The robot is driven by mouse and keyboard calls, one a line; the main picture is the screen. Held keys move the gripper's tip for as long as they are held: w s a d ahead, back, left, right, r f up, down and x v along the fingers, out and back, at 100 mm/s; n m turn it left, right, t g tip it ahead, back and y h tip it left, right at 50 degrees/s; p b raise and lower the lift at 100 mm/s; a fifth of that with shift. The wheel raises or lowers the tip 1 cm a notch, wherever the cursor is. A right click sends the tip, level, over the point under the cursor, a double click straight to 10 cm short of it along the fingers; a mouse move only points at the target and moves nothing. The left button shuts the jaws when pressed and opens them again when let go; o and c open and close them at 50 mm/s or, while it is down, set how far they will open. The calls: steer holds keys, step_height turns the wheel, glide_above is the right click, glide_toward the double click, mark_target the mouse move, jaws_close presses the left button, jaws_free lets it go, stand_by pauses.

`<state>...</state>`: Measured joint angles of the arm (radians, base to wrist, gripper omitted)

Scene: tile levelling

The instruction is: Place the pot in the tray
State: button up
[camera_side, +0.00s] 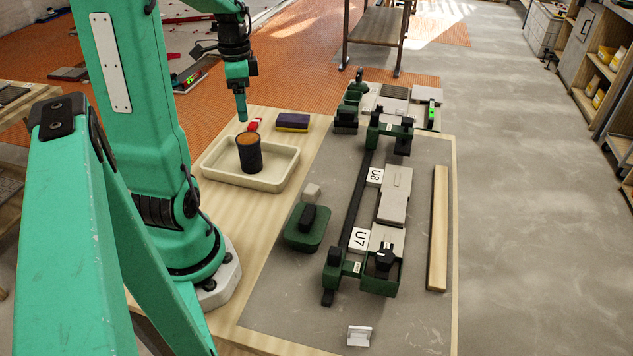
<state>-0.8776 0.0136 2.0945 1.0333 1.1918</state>
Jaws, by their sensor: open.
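The pot (249,157) is a dark cylinder with an orange-brown top. It stands upright inside the cream tray (284,178), a little right of the tray's middle. My gripper (242,118) is above the pot, pointing down, with a visible gap between its tip and the pot's rim. It is open and holds nothing. The fingers are small in this view and their spread is hard to make out.
A wooden strip (438,228) lies further right.

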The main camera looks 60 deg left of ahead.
steer(key=d+r+n+t, duration=0.1)
steer(key=d+r+t, duration=0.1)
steer(key=d, duration=1.1)
steer(key=d+r+n+t, duration=0.2)
steer(key=d+r, duration=0.3)
steer(key=d, duration=0.8)
steer(key=shift+w+n+t, duration=0.3)
steer(key=shift+t, duration=0.5)
